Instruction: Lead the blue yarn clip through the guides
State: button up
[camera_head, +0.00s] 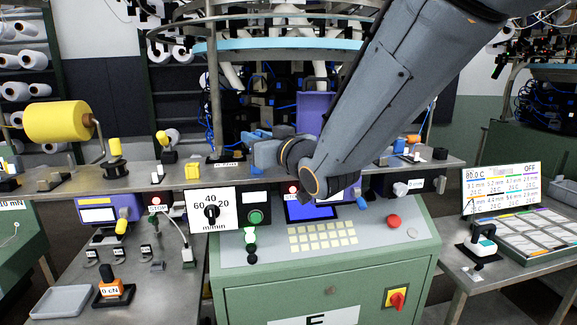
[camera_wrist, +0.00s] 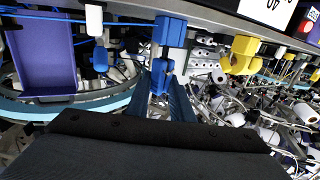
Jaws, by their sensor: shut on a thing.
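In the wrist view, my gripper (camera_wrist: 164,88) is shut on a small blue piece, which I take for the blue yarn clip (camera_wrist: 160,69). A larger blue block (camera_wrist: 171,30) stands just beyond it at the shelf; I cannot tell whether the two touch. A thin blue line (camera_wrist: 60,16) runs along the shelf edge from the left, like yarn. In the head view, my gripper (camera_head: 268,146) is over the shelf behind the control panel, beside blue parts (camera_head: 265,155). The arm hides part of the shelf. Which parts are guides is not clear.
A purple container (camera_head: 313,108) stands behind my wrist. The control cabinet (camera_head: 320,265) stands in front. A yellow yarn cone (camera_head: 62,121) is at left.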

jog(key=shift+f+b, duration=0.45)
jog(key=shift+b, duration=0.05)
dwell(0.3)
jog(key=o, duration=1)
jog(key=b+v, duration=0.2)
jog(key=v, duration=0.5)
jog(key=shift+s+d, duration=0.25)
jog(key=shift+s, duration=0.1)
jog(key=shift+a, duration=0.1)
